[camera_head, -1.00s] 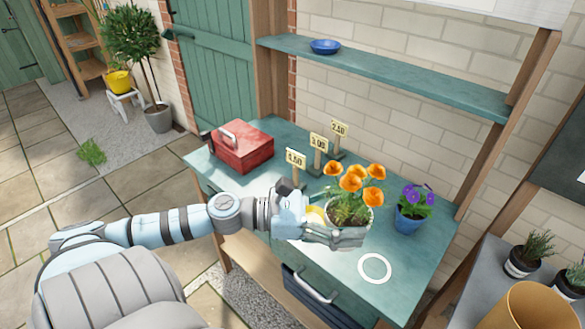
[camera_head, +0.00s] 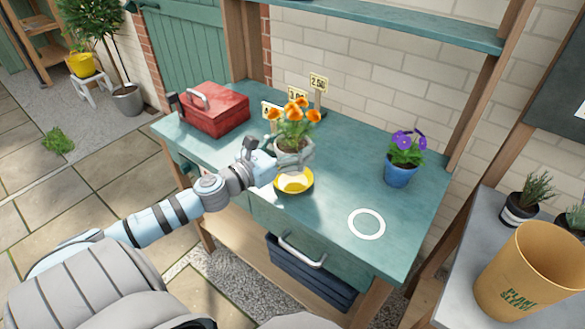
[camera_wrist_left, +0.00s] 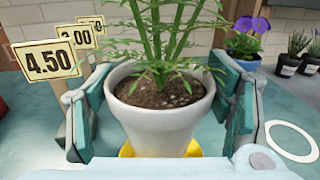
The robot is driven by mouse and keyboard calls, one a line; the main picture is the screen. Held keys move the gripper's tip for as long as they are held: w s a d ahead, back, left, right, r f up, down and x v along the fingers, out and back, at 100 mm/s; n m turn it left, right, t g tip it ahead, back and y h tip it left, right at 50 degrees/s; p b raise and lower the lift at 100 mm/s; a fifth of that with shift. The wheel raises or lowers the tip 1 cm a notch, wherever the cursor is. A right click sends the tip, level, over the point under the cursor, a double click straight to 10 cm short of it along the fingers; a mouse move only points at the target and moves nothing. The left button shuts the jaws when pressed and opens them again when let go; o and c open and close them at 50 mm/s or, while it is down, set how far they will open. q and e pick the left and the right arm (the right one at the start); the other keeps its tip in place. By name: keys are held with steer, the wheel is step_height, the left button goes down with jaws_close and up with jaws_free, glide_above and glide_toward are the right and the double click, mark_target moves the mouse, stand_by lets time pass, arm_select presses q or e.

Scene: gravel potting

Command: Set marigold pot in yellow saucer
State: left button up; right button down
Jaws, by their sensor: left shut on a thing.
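The marigold pot (camera_head: 290,160) is a whitish pot with orange flowers, upright in my left gripper (camera_head: 283,164). The jaws are shut on its sides, as the left wrist view shows with the pot (camera_wrist_left: 165,125) between both fingers. The yellow saucer (camera_head: 305,188) lies on the teal bench. In the head view most of its inside shows below the pot, so the pot appears held above its far part. In the left wrist view, yellow saucer edges (camera_wrist_left: 127,150) peek out under the pot; the exact gap is unclear. My right gripper is not in view.
Price signs (camera_head: 319,84) stand close behind the pot. A red toolbox (camera_head: 215,112) is on the left of the bench (camera_head: 335,160). A blue pot with purple flowers (camera_head: 399,175) and a white ring (camera_head: 366,224) are to the right, with clear bench between.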

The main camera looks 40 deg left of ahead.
arm_select(q)
steer(key=shift+f+b, duration=1.6)
steer(key=shift+f, duration=0.8)
steer(key=shift+f, duration=0.1)
steer(key=shift+f, duration=0.1)
steer(key=o, duration=1.5)
steer(key=shift+o, duration=0.2)
